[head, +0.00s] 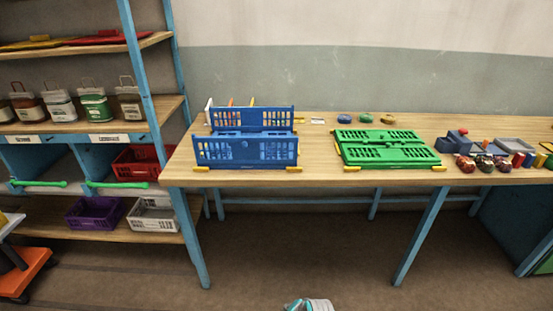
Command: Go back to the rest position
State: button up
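My gripper is not in view. Only a small grey and teal piece of my arm shows at the bottom edge of the head view, below the table and over the floor. The wooden table (320,180) with blue legs stands ahead. On it are a blue folding crate (245,154) at the left, with its near wall upright, and a green crate (388,148) in the middle, folded flat. Whether my gripper is open or holds anything cannot be seen.
A blue shelf rack (158,115) at the left holds jars, a red bin (137,163), a purple basket (95,213) and a grey basket (153,214). Small sacks and blocks crowd the table's right end. An orange cart (24,274) stands lower left. The floor ahead is clear.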

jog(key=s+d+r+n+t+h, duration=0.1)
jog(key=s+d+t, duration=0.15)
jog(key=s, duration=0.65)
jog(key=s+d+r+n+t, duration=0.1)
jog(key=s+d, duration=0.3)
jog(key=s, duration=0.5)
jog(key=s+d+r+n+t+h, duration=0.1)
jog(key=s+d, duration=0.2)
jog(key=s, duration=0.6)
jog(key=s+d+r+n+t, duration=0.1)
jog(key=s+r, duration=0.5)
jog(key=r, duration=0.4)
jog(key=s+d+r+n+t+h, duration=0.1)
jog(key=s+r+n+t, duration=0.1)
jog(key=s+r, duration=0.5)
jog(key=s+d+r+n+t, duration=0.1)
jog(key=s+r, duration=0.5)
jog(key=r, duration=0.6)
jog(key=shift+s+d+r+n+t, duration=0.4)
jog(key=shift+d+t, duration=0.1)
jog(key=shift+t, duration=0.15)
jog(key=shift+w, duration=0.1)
